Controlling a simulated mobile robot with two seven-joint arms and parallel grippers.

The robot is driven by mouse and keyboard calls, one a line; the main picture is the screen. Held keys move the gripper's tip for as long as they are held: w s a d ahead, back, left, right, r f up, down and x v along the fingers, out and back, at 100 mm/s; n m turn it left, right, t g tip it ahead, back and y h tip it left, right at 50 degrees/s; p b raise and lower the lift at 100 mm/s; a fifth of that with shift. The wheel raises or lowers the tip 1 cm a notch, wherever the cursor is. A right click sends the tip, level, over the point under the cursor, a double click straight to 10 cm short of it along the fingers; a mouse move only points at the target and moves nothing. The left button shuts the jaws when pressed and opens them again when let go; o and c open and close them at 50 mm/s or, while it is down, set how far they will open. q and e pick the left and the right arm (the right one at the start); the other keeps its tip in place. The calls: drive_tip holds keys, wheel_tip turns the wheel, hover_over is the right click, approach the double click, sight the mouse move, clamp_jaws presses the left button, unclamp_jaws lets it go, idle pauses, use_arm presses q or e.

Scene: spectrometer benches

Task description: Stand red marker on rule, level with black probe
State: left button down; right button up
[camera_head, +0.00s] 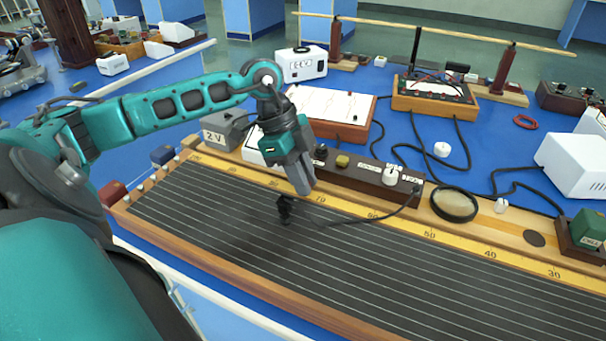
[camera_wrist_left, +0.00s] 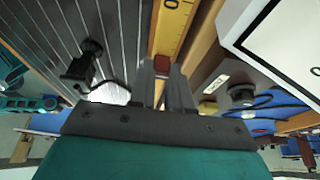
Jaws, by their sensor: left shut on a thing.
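My left gripper (camera_head: 303,188) points down at the yellow rule (camera_head: 470,246), next to the "70" mark. In the left wrist view its fingers (camera_wrist_left: 161,75) are shut on the small red marker (camera_wrist_left: 161,64), over or at the rule (camera_wrist_left: 171,28); I cannot tell whether the marker touches it. The marker is hidden by the fingers in the head view. The black probe (camera_head: 285,207) stands on the dark wire board (camera_head: 330,262), just nearer than the fingertips, with a cable running right. It also shows in the left wrist view (camera_wrist_left: 82,68). My right gripper is not in view.
Behind the rule lies a dark strip with a switch (camera_head: 372,180). A round lens (camera_head: 454,204) sits to its right and a grey "2 V" box (camera_head: 222,130) to its left. A white box (camera_head: 575,165) stands far right. The near part of the board is clear.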

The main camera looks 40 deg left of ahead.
use_arm(q)
drive_tip(key=shift+f, duration=0.1)
drive_tip(key=c, duration=1.1)
unclamp_jaws()
drive_tip(key=p+v, duration=0.1)
drive_tip(key=v, duration=1.1)
drive_tip(key=shift+p, duration=0.35)
drive_tip(key=shift+s, duration=0.1)
